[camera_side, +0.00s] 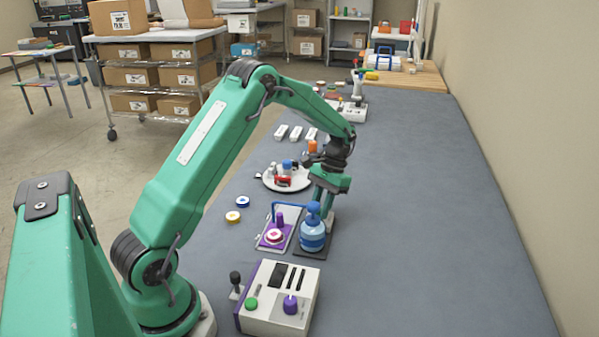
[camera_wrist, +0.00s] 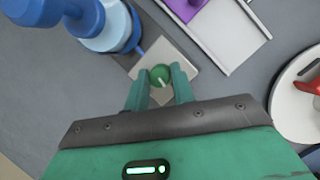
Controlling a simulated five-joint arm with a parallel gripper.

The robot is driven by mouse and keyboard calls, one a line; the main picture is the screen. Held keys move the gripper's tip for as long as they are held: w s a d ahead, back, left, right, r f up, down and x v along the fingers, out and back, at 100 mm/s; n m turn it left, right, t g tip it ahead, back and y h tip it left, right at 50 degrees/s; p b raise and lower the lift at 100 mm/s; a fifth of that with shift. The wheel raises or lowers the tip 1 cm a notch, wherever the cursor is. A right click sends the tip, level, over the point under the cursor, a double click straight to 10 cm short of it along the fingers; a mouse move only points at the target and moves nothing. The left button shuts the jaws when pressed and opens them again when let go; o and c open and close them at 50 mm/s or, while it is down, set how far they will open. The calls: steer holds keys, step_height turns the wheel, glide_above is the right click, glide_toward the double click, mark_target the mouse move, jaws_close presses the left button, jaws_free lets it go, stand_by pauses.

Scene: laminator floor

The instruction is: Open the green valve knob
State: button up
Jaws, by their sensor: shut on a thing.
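The green valve knob (camera_wrist: 160,75) is round with a pale pointer line. It sits on a small light-grey block (camera_wrist: 188,50) in the wrist view. My gripper (camera_wrist: 159,84) is shut on the knob, with one finger on each side of it. In the side view my gripper (camera_side: 326,202) points down just behind the blue pump bottle (camera_side: 312,232). The knob itself is hidden there by the bottle and my gripper.
The bottle stands close to the knob block, also in the wrist view (camera_wrist: 100,25). A purple device (camera_side: 275,236) is beside it. A plate (camera_side: 271,184) with small items lies farther back. A white control box (camera_side: 277,310) stands in front. The grey table's right side is clear.

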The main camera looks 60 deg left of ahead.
steer(key=shift+d, duration=0.1)
steer(key=o, duration=1)
steer(key=shift+v, duration=3.9)
